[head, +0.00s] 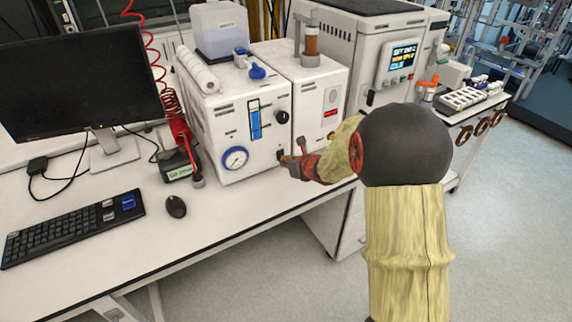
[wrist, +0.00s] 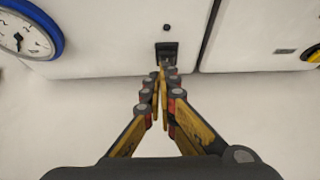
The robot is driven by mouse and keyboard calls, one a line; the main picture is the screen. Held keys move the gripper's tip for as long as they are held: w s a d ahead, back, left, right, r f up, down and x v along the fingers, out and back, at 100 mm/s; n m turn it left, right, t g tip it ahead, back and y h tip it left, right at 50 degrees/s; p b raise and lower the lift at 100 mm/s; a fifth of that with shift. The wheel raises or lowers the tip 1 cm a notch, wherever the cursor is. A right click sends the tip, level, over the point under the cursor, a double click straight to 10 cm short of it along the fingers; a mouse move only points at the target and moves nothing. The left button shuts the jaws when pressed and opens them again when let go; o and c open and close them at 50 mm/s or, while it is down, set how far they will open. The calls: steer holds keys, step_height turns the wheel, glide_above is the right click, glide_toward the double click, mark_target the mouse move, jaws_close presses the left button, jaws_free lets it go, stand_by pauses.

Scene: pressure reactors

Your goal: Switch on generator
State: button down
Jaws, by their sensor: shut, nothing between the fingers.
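The generator (head: 236,125) is a white box on the bench, with a round gauge, a blue flow tube and a black knob on its front. A small black rocker switch (wrist: 166,51) sits low on its front panel, at the top middle of the wrist view. My gripper (wrist: 163,72) is shut and empty, with its fingertips at the lower edge of the switch. I cannot tell whether they touch it. In the head view my gripper (head: 290,165) is at the lower right of the generator's front. The fingertips partly cover the switch, and its position cannot be read.
A second white unit (head: 310,95) stands close on the generator's right, and a larger machine with a screen (head: 385,60) behind it. A monitor (head: 75,85), keyboard (head: 70,228) and mouse (head: 175,206) are on the left. The bench in front of the generator is clear.

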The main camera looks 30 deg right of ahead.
steer(key=r+g+p, duration=0.1)
steer(key=p, duration=0.3)
steer(key=shift+w, duration=0.35)
steer(key=shift+w+p, duration=0.1)
steer(key=shift+p, duration=0.65)
steer(key=shift+f, duration=0.2)
steer(key=shift+r, duration=0.15)
steer(key=shift+r+p, duration=0.55)
steer(key=shift+r, duration=0.1)
